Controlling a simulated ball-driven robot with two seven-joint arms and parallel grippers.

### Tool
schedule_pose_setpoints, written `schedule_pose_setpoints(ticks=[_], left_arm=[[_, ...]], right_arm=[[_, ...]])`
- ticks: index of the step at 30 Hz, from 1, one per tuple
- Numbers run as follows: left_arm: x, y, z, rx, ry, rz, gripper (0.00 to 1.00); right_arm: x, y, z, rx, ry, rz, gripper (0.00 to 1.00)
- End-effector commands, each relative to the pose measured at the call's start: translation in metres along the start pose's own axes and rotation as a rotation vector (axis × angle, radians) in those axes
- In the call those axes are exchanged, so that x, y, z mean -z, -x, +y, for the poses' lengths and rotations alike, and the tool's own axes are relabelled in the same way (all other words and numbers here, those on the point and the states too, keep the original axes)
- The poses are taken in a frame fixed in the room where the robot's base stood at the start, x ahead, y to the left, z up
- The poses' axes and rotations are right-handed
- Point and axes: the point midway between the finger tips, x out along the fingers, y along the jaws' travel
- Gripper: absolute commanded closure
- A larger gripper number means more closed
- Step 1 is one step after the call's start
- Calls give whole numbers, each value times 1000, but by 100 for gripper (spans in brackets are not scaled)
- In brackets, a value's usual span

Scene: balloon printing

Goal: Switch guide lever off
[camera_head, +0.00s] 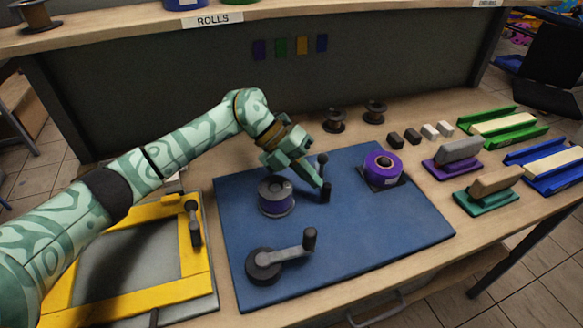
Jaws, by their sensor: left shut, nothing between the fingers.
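My left gripper (318,183) comes in from the left and reaches over the blue mat. A black lower piece (325,196) shows just by the fingertips. No label shows which lever is the guide lever. Another dark lever (193,222) stands on the yellow frame at left. My right gripper is not in view.
The yellow frame (125,215) lies left. Squeegees and coloured trays (503,127) stand right. The mat's front right is clear.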

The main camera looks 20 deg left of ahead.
Motion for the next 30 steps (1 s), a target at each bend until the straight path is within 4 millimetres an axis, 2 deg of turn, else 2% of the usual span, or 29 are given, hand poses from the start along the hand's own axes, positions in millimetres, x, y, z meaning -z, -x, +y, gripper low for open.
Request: schedule_pose_setpoints(ticks=[5,12,18,24,30], left_arm=[[0,23,-1,0,-1,-2,100],[0,76,0,-1,0,-5,100],[0,108,0,0,1,-4,100],[1,120,1,1,1,-3,100],[1,121,1,2,1,-2,100]], right_arm=[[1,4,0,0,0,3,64],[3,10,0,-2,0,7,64],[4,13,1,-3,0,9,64],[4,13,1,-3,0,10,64],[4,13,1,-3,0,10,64]])
